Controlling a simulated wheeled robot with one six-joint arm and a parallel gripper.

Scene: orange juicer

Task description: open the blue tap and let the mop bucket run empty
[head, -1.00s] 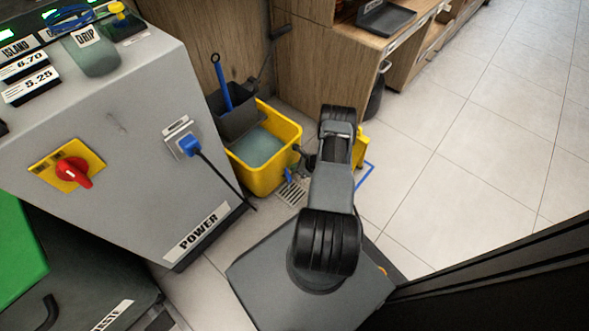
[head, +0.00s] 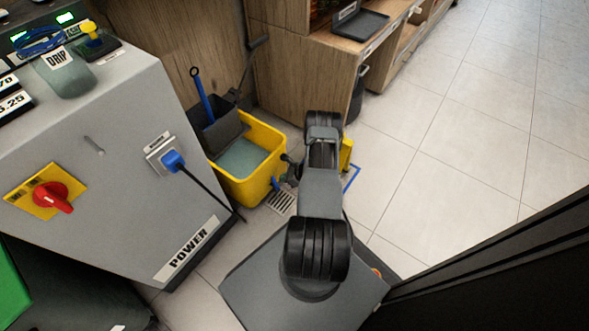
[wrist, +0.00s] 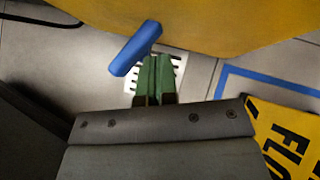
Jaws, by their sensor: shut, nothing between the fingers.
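The yellow mop bucket (head: 262,178) stands on the floor beside the grey machine, with grey-green water (head: 240,159) in it. Its blue tap (head: 276,184) sits low on the bucket's side, above a floor drain grate (head: 281,202). In the wrist view the blue tap handle (wrist: 136,48) lies slanted, just beyond and to the left of my green fingertips. My gripper (wrist: 154,78) is shut and empty, close to the handle; whether they touch I cannot tell. The bucket's yellow wall (wrist: 215,22) fills the top of the wrist view. In the head view my arm hides the fingertips.
A yellow floor sign (wrist: 288,135) lies at the right of the wrist view, near a blue floor line (wrist: 262,80). A black cable (head: 212,190) hangs from the blue plug (head: 173,160) on the machine. Open tiled floor (head: 450,150) is to the right.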

